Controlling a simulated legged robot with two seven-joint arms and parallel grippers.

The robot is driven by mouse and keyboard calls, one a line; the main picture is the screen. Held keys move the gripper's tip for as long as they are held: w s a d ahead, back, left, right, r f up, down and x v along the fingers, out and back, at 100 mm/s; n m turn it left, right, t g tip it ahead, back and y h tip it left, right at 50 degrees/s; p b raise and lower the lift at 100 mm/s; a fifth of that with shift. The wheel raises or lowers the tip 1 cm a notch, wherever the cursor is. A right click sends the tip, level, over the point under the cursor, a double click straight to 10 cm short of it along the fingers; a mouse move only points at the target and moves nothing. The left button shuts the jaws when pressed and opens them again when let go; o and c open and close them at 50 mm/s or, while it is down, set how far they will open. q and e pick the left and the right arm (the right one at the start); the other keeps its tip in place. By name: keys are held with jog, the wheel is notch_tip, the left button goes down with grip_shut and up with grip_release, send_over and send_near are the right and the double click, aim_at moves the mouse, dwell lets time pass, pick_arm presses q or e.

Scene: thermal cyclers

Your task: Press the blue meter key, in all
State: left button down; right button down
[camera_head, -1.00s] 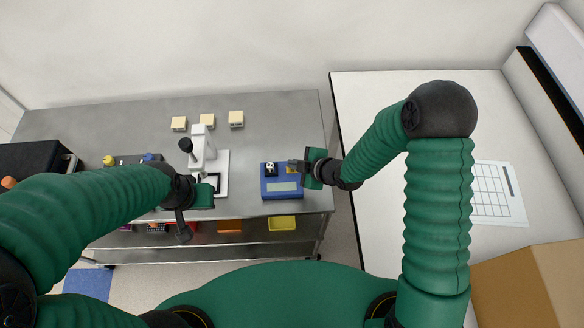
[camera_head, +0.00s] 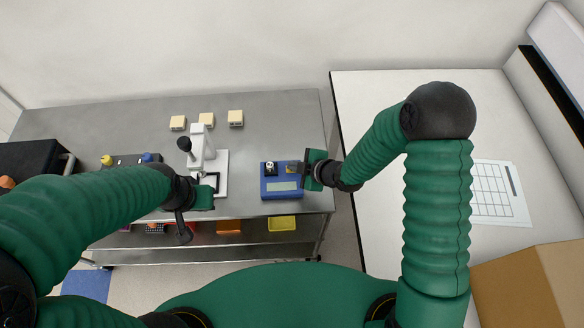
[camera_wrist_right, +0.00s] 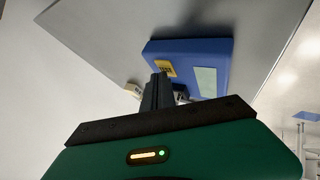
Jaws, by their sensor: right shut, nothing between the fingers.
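The blue meter (camera_head: 281,195) sits near the front right edge of the steel bench. It has a pale display, a small black-and-white part and a yellow patch (camera_head: 290,168) on top. In the right wrist view the blue meter (camera_wrist_right: 190,49) shows its yellow patch (camera_wrist_right: 165,68) and display (camera_wrist_right: 206,82). My right gripper (camera_head: 292,167) is shut and empty, with its fingertips at the yellow patch; I cannot tell whether they touch it. The key itself is not clear. My left gripper (camera_head: 184,230) hangs by the bench's front edge, its jaws unclear.
A white microscope (camera_head: 200,150) stands left of the meter. Several beige blocks (camera_head: 236,118) lie at the back. A dark rack with yellow and blue knobs (camera_head: 147,157) is at left. A white table (camera_head: 400,90) and cardboard box (camera_head: 530,290) are at right. Bare steel lies behind the meter.

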jog(key=shift+f, duration=0.1)
dwell(0.4)
jog(key=shift+r+p, duration=0.45)
jog(key=shift+r, duration=0.3)
notch_tip(320, 180, up, 5)
jog(key=p, duration=0.4)
jog(key=shift+r, duration=0.1)
dwell(0.3)
